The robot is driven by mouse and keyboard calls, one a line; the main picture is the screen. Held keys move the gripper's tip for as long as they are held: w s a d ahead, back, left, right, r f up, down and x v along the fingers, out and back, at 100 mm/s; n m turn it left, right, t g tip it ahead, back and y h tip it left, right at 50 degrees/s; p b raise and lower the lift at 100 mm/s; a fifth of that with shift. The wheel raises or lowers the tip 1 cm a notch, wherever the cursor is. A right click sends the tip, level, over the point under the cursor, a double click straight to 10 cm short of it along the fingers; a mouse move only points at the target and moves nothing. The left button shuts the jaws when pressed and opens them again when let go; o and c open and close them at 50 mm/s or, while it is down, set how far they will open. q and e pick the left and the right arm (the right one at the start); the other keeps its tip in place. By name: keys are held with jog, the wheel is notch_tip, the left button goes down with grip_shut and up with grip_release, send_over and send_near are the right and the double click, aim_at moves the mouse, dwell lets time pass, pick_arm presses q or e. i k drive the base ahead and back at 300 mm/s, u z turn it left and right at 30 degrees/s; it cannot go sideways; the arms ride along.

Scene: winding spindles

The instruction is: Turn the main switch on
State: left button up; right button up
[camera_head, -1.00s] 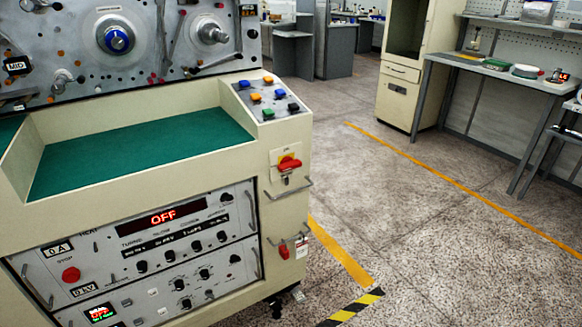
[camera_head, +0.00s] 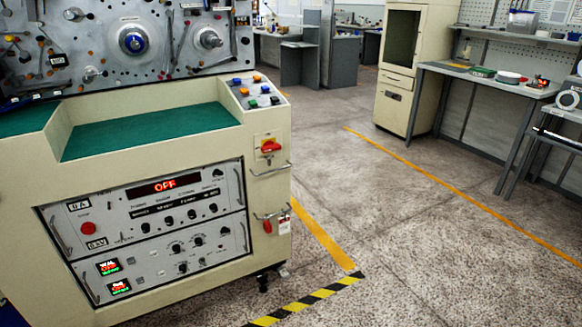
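The main switch is most likely the red rotary handle (camera_head: 270,146) on a yellow plate, on the right part of the cream machine's (camera_head: 180,155) front. Its red handle lies roughly crosswise. A display (camera_head: 165,185) on the grey control panel reads "OFF" in red. A red lever or tag (camera_head: 267,226) hangs lower down on the same side, beside a white label (camera_head: 284,227). Neither of my grippers is in view.
Coloured push buttons (camera_head: 256,92) sit on the sloped panel above the switch. Metal handles (camera_head: 271,170) stick out below it. Open floor (camera_head: 400,230) lies to the right, with yellow lines and a striped hazard strip (camera_head: 305,300). A workbench (camera_head: 480,78) stands at the far right.

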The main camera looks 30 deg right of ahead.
aim_at(269, 147)
jog(key=u, duration=1.4)
jog(key=k, duration=0.1)
jog(key=z, duration=2.55)
jog(key=i, duration=0.9)
jog(key=u, duration=0.55)
jog(key=i, duration=0.7)
jog(key=u, duration=0.55)
